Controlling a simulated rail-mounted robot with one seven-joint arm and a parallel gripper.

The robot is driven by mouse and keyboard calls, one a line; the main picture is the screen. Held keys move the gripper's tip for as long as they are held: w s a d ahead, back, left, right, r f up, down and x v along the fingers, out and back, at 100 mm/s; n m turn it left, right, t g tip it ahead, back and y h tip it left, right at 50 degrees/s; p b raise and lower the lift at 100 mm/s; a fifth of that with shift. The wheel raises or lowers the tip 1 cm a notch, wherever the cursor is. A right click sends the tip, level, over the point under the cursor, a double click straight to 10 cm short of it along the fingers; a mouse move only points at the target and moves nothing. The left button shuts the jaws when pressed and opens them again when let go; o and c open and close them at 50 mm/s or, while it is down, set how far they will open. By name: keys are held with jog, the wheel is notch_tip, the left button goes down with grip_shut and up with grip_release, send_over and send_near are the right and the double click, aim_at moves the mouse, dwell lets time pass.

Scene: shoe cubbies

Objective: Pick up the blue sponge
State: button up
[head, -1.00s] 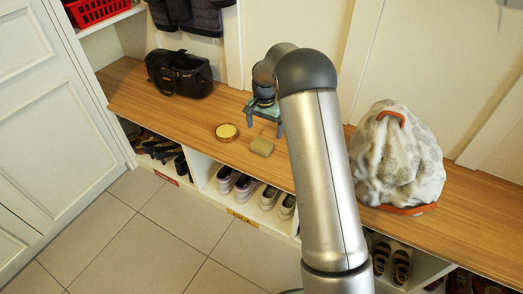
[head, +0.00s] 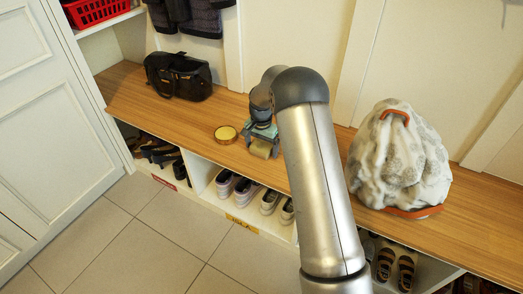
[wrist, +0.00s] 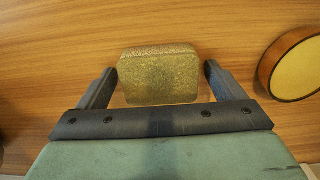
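A small olive-yellow block (head: 260,149), sponge-like with a speckled face, is on the wooden bench near its front edge. No plainly blue sponge shows. In the wrist view the same block (wrist: 158,75) is centred between the fingers of my gripper (wrist: 160,72). The fingers are open, one on each side of it, with a narrow gap on both sides. In the head view my gripper (head: 262,141) is over the block and partly covers it. I cannot tell how far the fingertips are above the bench.
A round yellow-faced item with a wooden rim (head: 225,134) lies just left of my gripper. A black bag (head: 178,76) stands further left. A white patterned bag (head: 400,160) stands right of my arm. Shoes (head: 235,188) fill cubbies below the bench (head: 125,90).

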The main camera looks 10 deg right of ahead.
aim_at(261, 146)
jog(key=c, duration=0.9)
jog(key=shift+r, duration=0.55)
notch_tip(261, 146, up, 3)
jog(key=shift+f+p, duration=0.2)
jog(key=shift+p, duration=0.45)
jog(key=s+r+p, duration=0.1)
jog(key=s+r, duration=0.2)
jog(key=s, duration=0.1)
jog(key=s+r+p, duration=0.1)
jog(key=s+r, duration=0.2)
jog(key=s, duration=0.2)
jog(key=s+r+p, duration=0.2)
jog(key=s+r, duration=0.1)
jog(key=s, duration=0.2)
jog(key=shift+r, duration=0.15)
jog(key=shift+o, duration=0.8)
